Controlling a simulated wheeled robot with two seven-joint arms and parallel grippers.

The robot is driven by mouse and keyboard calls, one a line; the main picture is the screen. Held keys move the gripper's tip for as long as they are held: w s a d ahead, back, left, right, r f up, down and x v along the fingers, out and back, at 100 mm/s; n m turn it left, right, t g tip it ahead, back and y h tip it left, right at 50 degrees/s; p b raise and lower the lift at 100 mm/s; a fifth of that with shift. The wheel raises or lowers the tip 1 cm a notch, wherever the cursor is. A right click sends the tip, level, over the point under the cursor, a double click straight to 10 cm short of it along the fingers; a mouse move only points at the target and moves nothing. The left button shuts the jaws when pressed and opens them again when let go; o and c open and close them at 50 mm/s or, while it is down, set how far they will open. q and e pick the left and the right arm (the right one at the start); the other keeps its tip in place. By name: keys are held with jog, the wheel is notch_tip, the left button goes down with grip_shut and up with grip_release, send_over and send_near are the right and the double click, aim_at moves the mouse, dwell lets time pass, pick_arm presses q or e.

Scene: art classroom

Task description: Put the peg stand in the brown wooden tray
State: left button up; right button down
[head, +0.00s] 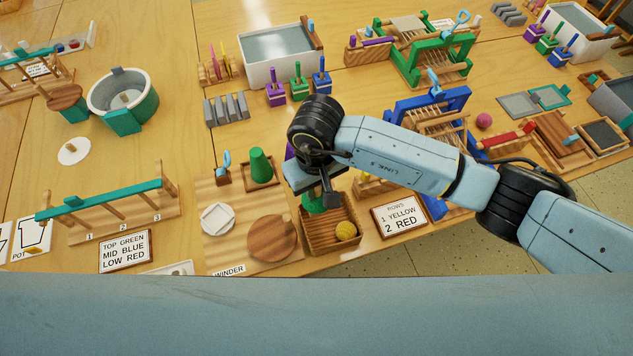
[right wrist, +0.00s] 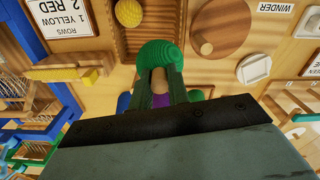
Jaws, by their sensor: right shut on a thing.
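The brown wooden tray (head: 318,241) is at the front edge of the table, with a yellow ball (head: 346,231) in it. It also shows at the top of the right wrist view (right wrist: 130,43). My right gripper (head: 323,197) is above the tray's far end, pointing down. It is shut on the peg stand (right wrist: 160,54), a green rounded piece with a brown peg between the fingers. The green part (head: 313,203) overlaps the tray's far end in the head view; I cannot tell its exact height. My left gripper is out of view.
Left of the tray is a winder board with a round wooden disc (head: 272,238), a white square piece (head: 217,219) and a green cone (head: 260,166). A rows sign (head: 399,217) stands to the right. A blue loom frame (head: 434,205) is beneath my right arm.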

aim_at(317, 202)
notch_tip(317, 202, down, 2)
jog(key=shift+f+b, duration=0.1)
jog(key=shift+b, duration=0.35)
jog(key=shift+b, duration=0.65)
dwell(0.7)
jog(key=shift+f, duration=0.15)
jog(key=shift+f+b, duration=0.75)
jog(key=shift+b, duration=0.3)
jog(key=shift+b, duration=0.4)
dwell(0.7)
jog(key=shift+f, duration=0.15)
jog(key=shift+f+b, duration=1.1)
jog(key=shift+b, duration=0.2)
